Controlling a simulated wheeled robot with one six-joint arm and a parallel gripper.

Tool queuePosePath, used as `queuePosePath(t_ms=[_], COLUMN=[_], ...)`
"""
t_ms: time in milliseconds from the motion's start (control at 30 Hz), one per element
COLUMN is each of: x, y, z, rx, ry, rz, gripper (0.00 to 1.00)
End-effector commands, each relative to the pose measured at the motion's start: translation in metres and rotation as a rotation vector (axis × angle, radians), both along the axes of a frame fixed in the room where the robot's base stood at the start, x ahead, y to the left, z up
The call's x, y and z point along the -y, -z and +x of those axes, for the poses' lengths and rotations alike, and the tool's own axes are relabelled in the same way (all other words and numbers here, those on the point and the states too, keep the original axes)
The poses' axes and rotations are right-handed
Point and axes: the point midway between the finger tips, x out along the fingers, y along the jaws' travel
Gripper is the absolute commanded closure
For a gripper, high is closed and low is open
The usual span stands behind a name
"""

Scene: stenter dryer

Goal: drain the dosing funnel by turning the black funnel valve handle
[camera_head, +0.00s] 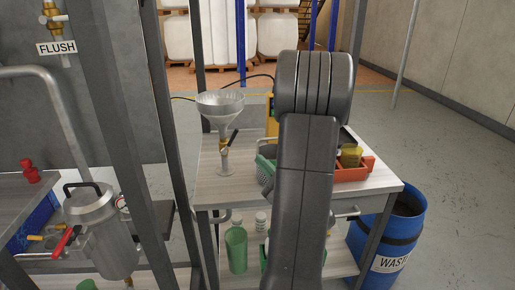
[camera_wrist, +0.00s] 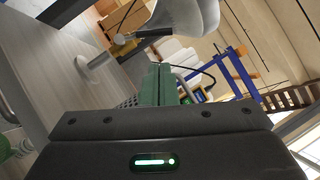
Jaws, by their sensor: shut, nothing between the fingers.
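The dosing funnel (camera_head: 221,103) is a grey metal cone on a thin stand at the left of the cart top. Its black valve handle (camera_head: 233,137) slants up to the right from the brass valve (camera_head: 224,145) below the cone.
A blue waste drum (camera_head: 391,240) stands at right. A dark frame post (camera_head: 160,110) and a metal vessel (camera_head: 97,230) are at left. Floor at right is clear.

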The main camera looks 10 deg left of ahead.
Motion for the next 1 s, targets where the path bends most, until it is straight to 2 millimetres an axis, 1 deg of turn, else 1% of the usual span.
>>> queuePosePath(t_ms=[167,400,500,700,1000], x=[-0.018,-0.047,-0.056,-0.065,-0.066], y=[-0.008,-0.018,-0.022,-0.025,-0.024], z=[0.015,0.043,0.053,0.062,0.063], rx=[0.004,0.003,0.004,0.003,0.002], ry=[-0.004,-0.002,0.001,0.002,0.003], rz=[-0.001,-0.002,-0.002,-0.002,-0.002], gripper=[1.00,1.00,1.00,1.00,1.00])
